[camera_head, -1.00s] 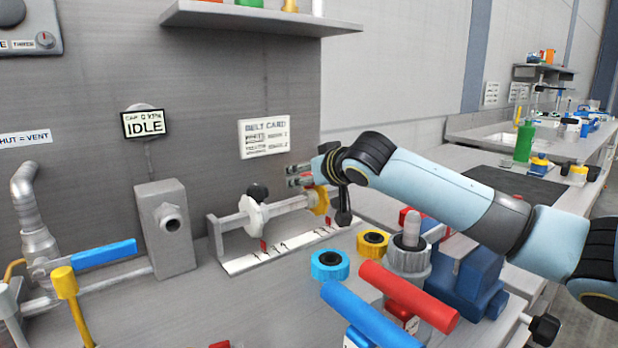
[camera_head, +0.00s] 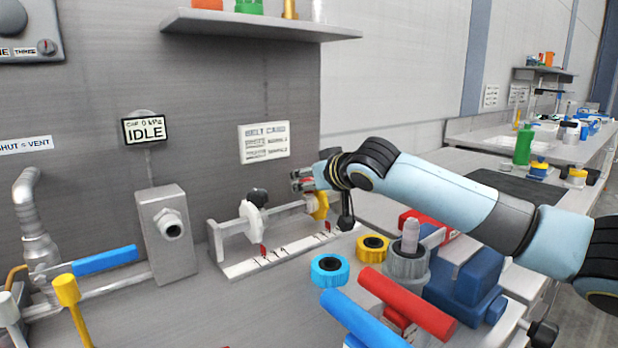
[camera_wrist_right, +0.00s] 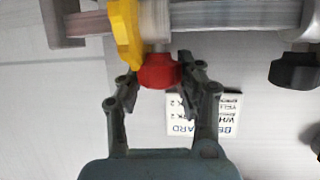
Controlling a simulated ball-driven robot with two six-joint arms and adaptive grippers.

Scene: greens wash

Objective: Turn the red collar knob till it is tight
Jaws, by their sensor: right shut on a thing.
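The red collar knob (camera_wrist_right: 158,71) is between the two fingers of my right gripper (camera_wrist_right: 160,82) in the right wrist view. My right gripper is shut on it. The knob sits against the yellow collar (camera_wrist_right: 124,30), which is on a grey rail (camera_wrist_right: 85,22). My left gripper is not in view.
A white collar (camera_head: 252,219) with a black knob (camera_head: 257,197) sits further left on the rail. A scale strip (camera_head: 285,253) lies below. In front are a blue ring (camera_head: 330,270), a yellow ring (camera_head: 373,248) and a red bar (camera_head: 407,305). A sign reads IDLE (camera_head: 145,129).

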